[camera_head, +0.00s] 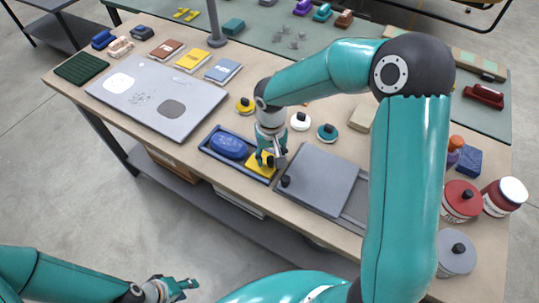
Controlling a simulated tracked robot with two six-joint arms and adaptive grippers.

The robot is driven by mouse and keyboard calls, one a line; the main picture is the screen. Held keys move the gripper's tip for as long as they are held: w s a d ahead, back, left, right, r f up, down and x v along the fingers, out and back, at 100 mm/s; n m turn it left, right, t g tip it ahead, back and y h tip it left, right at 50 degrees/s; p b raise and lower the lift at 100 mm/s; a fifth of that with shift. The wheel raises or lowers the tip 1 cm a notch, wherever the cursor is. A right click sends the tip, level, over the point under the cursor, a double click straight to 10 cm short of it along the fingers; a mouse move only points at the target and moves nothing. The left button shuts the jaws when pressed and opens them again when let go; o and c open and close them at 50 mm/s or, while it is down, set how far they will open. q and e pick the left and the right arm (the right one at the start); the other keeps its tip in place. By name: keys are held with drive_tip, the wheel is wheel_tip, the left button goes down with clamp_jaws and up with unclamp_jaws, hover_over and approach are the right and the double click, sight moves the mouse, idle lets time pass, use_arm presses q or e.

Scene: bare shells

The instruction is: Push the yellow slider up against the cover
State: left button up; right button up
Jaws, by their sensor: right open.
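The yellow slider (260,168) lies in the right end of a dark blue tray (231,168) at the table's front edge. A blue oval piece (229,145) sits left of it in the same tray. A flat grey panel (318,178) with a black knob lies to the right; I cannot tell which piece is the cover. My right gripper (271,160) is open, pointing down right at the slider, and hides part of it; contact is unclear. My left gripper (183,287) is low at the front, off the table and away from the tray; its jaw state is unclear.
A grey board (158,97) lies left of the tray. Several round knobbed pieces, including a white one (300,121), stand behind my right gripper. Red jars (460,201) stand at the right. My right arm covers part of the table's right side.

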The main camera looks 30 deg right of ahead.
drive_tip(key=shift+f, duration=0.15)
drive_tip(key=shift+c, duration=0.4)
clamp_jaws()
drive_tip(key=shift+d, duration=0.1)
